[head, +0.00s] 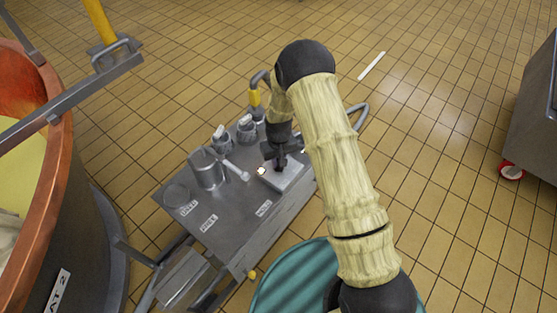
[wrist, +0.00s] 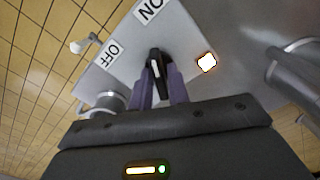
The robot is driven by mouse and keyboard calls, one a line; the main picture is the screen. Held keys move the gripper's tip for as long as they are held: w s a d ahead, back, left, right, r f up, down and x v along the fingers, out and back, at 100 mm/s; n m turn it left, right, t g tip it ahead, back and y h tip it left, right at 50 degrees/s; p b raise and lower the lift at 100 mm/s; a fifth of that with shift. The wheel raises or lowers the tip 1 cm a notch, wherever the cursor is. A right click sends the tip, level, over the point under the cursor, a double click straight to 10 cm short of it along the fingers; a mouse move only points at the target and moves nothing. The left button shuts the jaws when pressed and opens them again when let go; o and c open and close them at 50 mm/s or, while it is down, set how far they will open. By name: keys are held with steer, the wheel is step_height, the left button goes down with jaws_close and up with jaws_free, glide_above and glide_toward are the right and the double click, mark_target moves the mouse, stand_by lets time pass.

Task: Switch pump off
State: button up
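In the wrist view a pale switch plate (wrist: 128,52) carries the labels ON and OFF. A black switch knob (wrist: 155,62) with a light mark stands on it. The two purple fingers of my gripper (wrist: 160,78) are close together, one on each side of the knob; I cannot tell whether they press on it. A lamp (wrist: 207,62) beside the knob glows white. In the head view my gripper (head: 281,163) points down at the switch plate (head: 286,179) on the grey cart, and it hides the knob there.
A copper vat (head: 60,190) stands at the left and a teal drum (head: 290,285) in front.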

jaws_close()
steer(key=shift+n, duration=0.4)
steer(key=n+p, duration=0.1)
steer(key=n, duration=0.3)
steer(key=shift+r+p, duration=0.1)
steer(key=shift+p, duration=0.25)
steer(key=n+p, duration=0.1)
steer(key=n, duration=0.2)
steer(key=shift+n, duration=0.3)
steer(key=shift+n+p, duration=0.45)
steer(key=shift+n, duration=1.25)
steer(key=shift+o, duration=2.2)
jaws_free()
